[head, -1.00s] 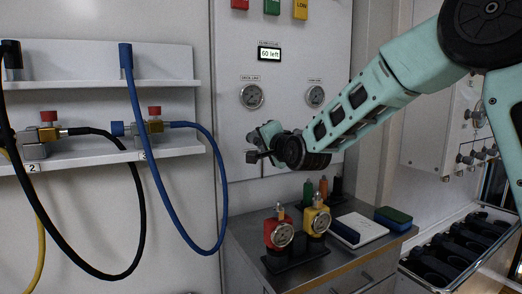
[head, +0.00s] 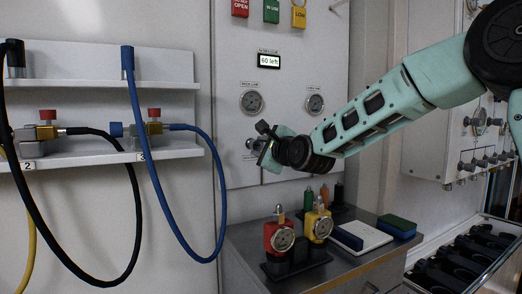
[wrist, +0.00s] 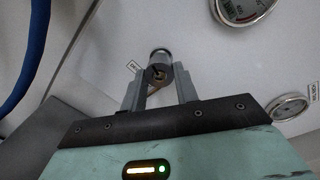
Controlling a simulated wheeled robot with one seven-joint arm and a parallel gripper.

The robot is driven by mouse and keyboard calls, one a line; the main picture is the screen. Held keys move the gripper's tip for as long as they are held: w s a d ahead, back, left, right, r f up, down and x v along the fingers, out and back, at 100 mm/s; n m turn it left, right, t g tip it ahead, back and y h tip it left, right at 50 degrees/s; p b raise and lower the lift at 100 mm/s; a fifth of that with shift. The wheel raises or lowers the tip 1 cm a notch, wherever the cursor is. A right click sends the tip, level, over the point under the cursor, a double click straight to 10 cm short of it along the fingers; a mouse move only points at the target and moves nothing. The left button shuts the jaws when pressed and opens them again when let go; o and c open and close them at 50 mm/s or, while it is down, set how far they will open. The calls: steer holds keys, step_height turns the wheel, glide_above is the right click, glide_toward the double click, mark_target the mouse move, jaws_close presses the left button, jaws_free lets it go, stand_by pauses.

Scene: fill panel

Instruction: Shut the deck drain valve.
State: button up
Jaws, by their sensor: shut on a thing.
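The deck drain valve (wrist: 160,58) is a small grey round fitting with a brownish part, standing out from the white panel below the left gauge (head: 251,102). In the wrist view its brownish part lies between the tips of my gripper (wrist: 159,80), which is shut on it. In the head view my gripper (head: 264,143) is at the panel, and its dark fingers hide part of the valve. The valve's handle position is hard to make out. A small label (wrist: 132,67) beside it is too small to read surely.
A second gauge (head: 315,104) sits to the right, with a small display (head: 269,61) above. Below, a metal counter (head: 345,259) holds red (head: 279,238) and yellow (head: 318,225) gauge units. A blue hose (head: 140,150) hangs at left. The panel front around my gripper is clear.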

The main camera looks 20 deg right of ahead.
steer(key=m, duration=0.3)
steer(key=shift+d+f+m, duration=0.1)
steer(key=shift+m, duration=0.2)
steer(key=m, duration=0.3)
steer(key=shift+f+m, duration=0.1)
steer(key=shift+m, duration=0.2)
steer(key=m+b, duration=0.1)
steer(key=m, duration=0.3)
steer(key=shift+a+m+b, duration=0.2)
steer(key=shift+m+b, duration=0.75)
steer(key=shift+m, duration=0.85)
steer(key=o, duration=1)
steer(key=shift+c, duration=0.2)
steer(key=shift+s, duration=0.1)
